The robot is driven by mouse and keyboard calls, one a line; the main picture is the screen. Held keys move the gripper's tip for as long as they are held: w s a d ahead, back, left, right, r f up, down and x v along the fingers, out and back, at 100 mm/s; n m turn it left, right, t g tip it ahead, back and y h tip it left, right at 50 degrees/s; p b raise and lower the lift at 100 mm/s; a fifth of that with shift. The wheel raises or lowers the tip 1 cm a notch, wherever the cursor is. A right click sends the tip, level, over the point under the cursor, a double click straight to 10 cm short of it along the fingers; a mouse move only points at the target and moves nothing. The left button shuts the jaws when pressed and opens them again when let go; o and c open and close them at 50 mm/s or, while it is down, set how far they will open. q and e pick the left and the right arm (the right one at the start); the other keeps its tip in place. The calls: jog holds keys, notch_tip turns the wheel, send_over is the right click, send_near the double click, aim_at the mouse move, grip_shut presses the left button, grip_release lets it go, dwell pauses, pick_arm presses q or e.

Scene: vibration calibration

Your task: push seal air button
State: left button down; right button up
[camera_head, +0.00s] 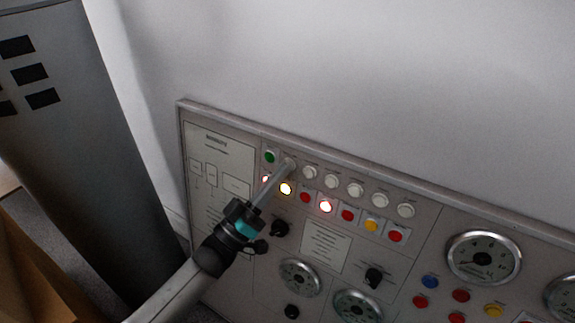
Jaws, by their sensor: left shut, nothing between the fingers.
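The control panel (190,112) stands tilted in the picture, with two rows of small buttons along its upper part. The top row has a green button (270,156) at its left end, then several white buttons, the nearest visible one (310,172) just right of my fingertips. My left gripper (287,165) reaches up from the lower left, shut and empty. Its tips lie over the top-row spot between the green and white buttons and hide it. I cannot tell whether they touch. The labels are too small to read, so I cannot tell which is the seal air button. My right gripper is not in view.
Black knobs (374,278), gauges (484,257) and more coloured buttons fill the lower panel. A grey cabinet (80,150) stands at left. The pale wall above the panel is clear.

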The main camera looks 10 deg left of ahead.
pick_arm(q)
jog(key=shift+w+d+f, duration=0.1)
jog(key=shift+w, duration=0.2)
jog(key=shift+s, duration=0.1)
dwell(0.5)
jog(key=shift+s+a+r+p, duration=0.1)
jog(key=shift+s+a+p, duration=0.05)
jog(key=shift+s+p, duration=0.15)
jog(key=shift+s+a+r+p, duration=0.1)
jog(key=shift+s+p, duration=0.05)
jog(key=shift+s, duration=0.2)
jog(key=s+p, duration=0.1)
jog(key=s+a+p, duration=0.1)
jog(key=s, duration=0.1)
jog(key=s+r+p, duration=0.1)
jog(key=shift+s+a, duration=0.3)
jog(key=shift+a, duration=0.05)
jog(key=shift+f, duration=0.1)
dwell(0.4)
